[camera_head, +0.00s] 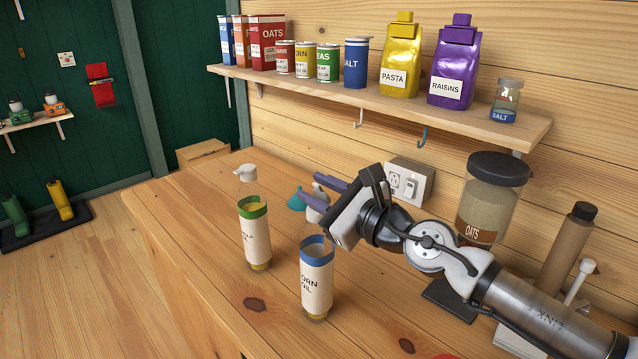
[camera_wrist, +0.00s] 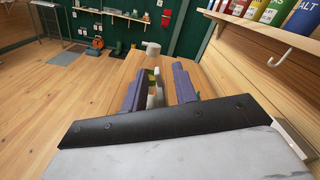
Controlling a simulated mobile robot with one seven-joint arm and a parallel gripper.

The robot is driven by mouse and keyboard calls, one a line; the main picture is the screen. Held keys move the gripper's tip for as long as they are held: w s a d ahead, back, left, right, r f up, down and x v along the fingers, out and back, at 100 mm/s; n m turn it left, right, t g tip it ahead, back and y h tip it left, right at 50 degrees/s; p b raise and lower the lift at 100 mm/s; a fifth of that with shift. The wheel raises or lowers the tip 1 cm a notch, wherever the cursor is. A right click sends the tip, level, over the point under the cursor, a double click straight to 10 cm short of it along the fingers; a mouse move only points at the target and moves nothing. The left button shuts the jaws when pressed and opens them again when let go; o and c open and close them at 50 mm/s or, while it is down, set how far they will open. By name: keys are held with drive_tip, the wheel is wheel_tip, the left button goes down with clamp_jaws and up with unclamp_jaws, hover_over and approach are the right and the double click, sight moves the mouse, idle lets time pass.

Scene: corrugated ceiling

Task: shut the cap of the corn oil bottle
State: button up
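The corn oil bottle (camera_head: 317,283) stands upright on the wooden counter, clear with a cream label and a blue band at its top. A white cap (camera_head: 315,212) shows above it, partly hidden by my gripper, and seems tipped up; its hinge is not clear. My gripper (camera_head: 318,189) is just above and behind the bottle, with its purple fingers pointing left. In the wrist view the fingers (camera_wrist: 160,72) are apart. A white piece (camera_wrist: 158,93), probably this cap, shows between them, closer to the left finger; I cannot tell whether they touch.
A green-banded bottle (camera_head: 255,237) with a raised white cap (camera_head: 245,173) stands left of the corn oil. A teal object (camera_head: 297,200) lies behind. A large oats jar (camera_head: 487,200) stands right, near my arm.

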clamp_jaws()
drive_tip(key=shift+f+b, duration=0.15)
drive_tip(key=shift+b, duration=0.15)
drive_tip(key=b, duration=0.2)
drive_tip(key=n+b, duration=0.1)
drive_tip(key=shift+s+a+f+b, duration=0.1)
drive_tip(key=shift+a+f+b, duration=0.05)
drive_tip(key=shift+f+b, duration=0.25)
drive_tip(key=n+b, duration=0.2)
drive_tip(key=b, duration=0.2)
drive_tip(key=shift+s+a+f+b, duration=0.1)
drive_tip(key=shift+s+a+b, duration=0.05)
drive_tip(key=shift+b, duration=0.25)
drive_tip(key=shift+a+n+b, duration=0.1)
drive_tip(key=shift+n+b, duration=0.3)
drive_tip(key=shift+b, duration=0.5)
drive_tip(key=shift+s, duration=0.1)
drive_tip(key=shift+r, duration=0.25)
